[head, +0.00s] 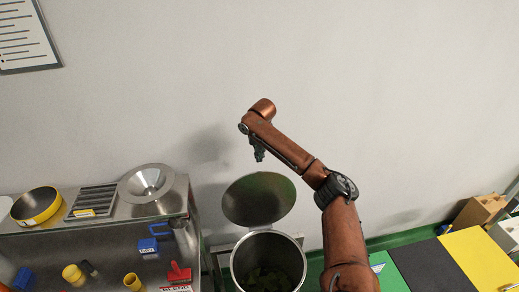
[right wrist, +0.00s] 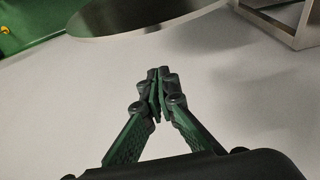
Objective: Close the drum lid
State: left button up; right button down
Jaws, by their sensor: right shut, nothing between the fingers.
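The drum (head: 238,264) is an open metal cylinder at the bottom centre of the head view, with green leaves (head: 266,280) inside. Its round metal lid (head: 258,199) stands raised, tilted up at the back of the rim. My right gripper (head: 259,157) hangs above and slightly behind the lid, apart from it, close to the wall. In the right wrist view the right gripper (right wrist: 158,74) is shut and empty, and part of the lid (right wrist: 130,18) shows at the top. My left gripper is not in view.
A metal bench (head: 110,236) at left holds a yellow-rimmed sieve (head: 37,206), a funnel dish (head: 146,184), a blue scoop (head: 148,245) and a red tool (head: 179,273). Yellow and dark mats (head: 478,262) lie at right. The wall (head: 400,100) is close behind.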

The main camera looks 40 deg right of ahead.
jog(key=s+f+p, duration=0.1)
jog(key=s+a+f+p, duration=0.1)
jog(key=f, duration=0.1)
jog(key=shift+s+a+p, duration=0.3)
jog(key=shift+s+p, duration=0.1)
jog(key=shift+s, duration=0.1)
